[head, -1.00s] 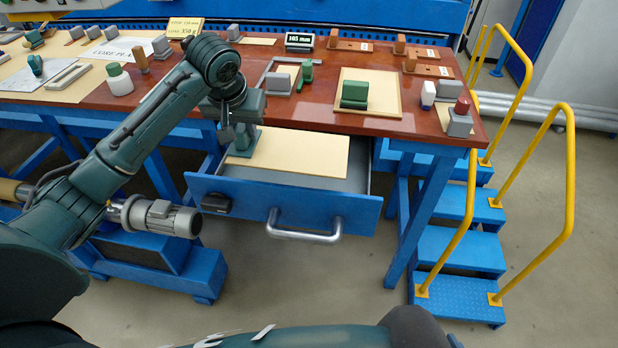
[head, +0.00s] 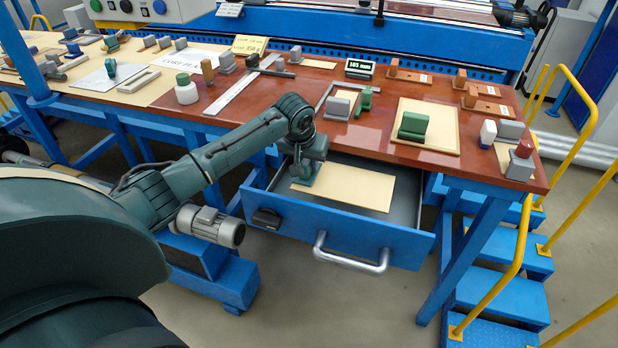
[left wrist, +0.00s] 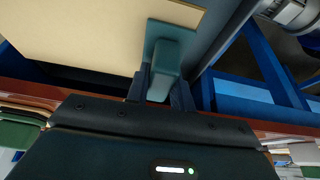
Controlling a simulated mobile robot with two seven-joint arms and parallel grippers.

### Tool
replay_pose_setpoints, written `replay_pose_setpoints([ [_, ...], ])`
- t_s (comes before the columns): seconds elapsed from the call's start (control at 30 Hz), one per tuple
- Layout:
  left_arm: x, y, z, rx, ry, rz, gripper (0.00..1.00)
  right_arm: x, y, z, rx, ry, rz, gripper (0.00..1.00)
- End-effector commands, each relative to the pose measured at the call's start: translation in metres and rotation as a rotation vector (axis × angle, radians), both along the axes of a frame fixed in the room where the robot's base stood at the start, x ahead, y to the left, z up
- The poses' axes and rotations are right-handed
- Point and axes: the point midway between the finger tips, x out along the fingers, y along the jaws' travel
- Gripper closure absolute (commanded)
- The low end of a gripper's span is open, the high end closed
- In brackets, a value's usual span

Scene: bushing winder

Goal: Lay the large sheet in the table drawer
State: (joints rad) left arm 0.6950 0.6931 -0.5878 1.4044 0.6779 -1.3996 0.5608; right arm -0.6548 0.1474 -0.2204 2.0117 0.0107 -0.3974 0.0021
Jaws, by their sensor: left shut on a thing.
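The large tan sheet (head: 350,187) is inside the open blue table drawer (head: 340,235), toward its left and middle. I cannot tell whether it rests flat on the drawer floor. A teal-green block with a flat foot (left wrist: 166,58) stands on the sheet near one edge. My left gripper (head: 305,172) reaches down into the drawer at the sheet's left end. Its fingers (left wrist: 161,92) are closed on the teal block in the left wrist view, where the sheet (left wrist: 90,30) extends to the left. My right gripper is not in view.
The brown tabletop (head: 290,115) overhangs the drawer's back. Blue steps with yellow rails (head: 500,310) stand at right.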

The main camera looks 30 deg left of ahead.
Motion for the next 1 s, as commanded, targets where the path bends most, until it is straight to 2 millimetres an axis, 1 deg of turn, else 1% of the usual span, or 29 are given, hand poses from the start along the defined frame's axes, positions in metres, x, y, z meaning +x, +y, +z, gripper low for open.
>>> replay_pose_setpoints([
  [0.03,0.000,0.000,-0.006,0.000,0.000,0.001,1.00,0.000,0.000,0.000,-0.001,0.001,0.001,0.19],
  [0.17,0.000,0.000,-0.015,-0.001,-0.001,0.001,1.00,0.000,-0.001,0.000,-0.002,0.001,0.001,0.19],
  [0.3,0.000,-0.001,-0.036,0.000,0.002,0.000,1.00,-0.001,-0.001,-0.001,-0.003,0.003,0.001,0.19],
  [0.43,0.000,0.000,-0.053,0.000,0.000,0.001,1.00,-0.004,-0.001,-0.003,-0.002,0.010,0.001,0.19],
  [0.5,0.000,0.000,-0.057,0.000,0.000,0.001,1.00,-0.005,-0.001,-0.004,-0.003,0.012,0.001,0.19],
  [0.77,0.000,0.000,-0.057,0.000,-0.002,0.000,1.00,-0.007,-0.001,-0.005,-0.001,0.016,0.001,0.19],
  [1.0,0.000,-0.001,-0.064,-0.001,-0.002,0.001,1.00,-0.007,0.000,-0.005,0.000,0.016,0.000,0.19],
])
